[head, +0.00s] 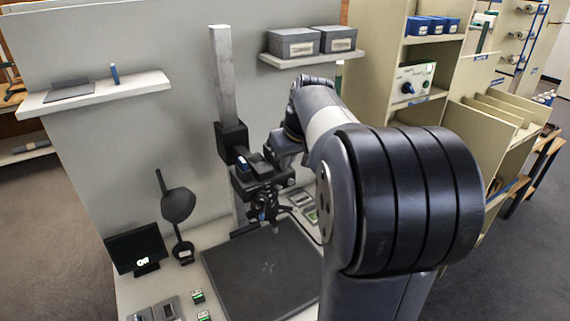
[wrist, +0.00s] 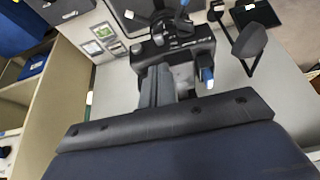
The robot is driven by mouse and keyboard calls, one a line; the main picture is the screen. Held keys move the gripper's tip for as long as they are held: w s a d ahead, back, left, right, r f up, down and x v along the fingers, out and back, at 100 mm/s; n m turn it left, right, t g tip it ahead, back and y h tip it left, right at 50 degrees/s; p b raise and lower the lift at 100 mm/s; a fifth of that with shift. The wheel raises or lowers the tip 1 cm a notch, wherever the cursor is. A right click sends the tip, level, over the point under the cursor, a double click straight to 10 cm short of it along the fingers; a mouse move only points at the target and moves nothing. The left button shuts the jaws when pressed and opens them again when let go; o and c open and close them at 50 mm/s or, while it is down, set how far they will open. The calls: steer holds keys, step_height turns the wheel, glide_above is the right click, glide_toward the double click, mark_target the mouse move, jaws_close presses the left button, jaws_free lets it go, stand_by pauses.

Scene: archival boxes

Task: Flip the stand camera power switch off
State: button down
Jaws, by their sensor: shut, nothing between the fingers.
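The stand camera (head: 262,183) is a black body on the grey upright column (head: 222,75), above a dark baseboard. It also shows in the wrist view (wrist: 172,46), with a small blue switch (wrist: 207,76) on its near side. My gripper (wrist: 160,72) is shut and empty. Its grey fingers point at the camera body, just left of the blue switch in the wrist view. I cannot tell whether they touch the camera. My arm hides part of the stand in the head view.
The dark baseboard (head: 262,268) lies below the camera. A small monitor (head: 137,250) and a black lamp (head: 178,206) stand to its left. A shelf (head: 318,57) with two grey boxes is behind. Beige shelving (head: 385,50) stands at right.

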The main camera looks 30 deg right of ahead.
mark_target(280, 187)
steer(key=x, duration=0.8)
steer(key=shift+f+p, duration=0.15)
steer(key=shift+p, duration=0.25)
steer(key=shift+s+f+t+b, duration=0.35)
steer(key=shift+t+b, duration=0.35)
steer(key=shift+b, duration=1.7)
steer(key=f+t+b, duration=0.1)
steer(key=b, duration=0.4)
steer(key=shift+s+t+b, duration=0.2)
steer(key=shift+t+b, duration=0.1)
steer(key=shift+b, duration=0.05)
steer(key=t+b, duration=0.1)
steer(key=b, duration=0.4)
steer(key=s+f+t+b, duration=0.1)
steer(key=t+b, duration=0.1)
steer(key=b, duration=0.4)
steer(key=shift+f, duration=0.15)
steer(key=shift+w+r+p, duration=0.1)
steer(key=shift+r+p, duration=0.45)
steer(key=shift+p, duration=0.15)
steer(key=shift+r, duration=0.1)
steer(key=shift+r+p, duration=0.55)
steer(key=shift+r, duration=0.15)
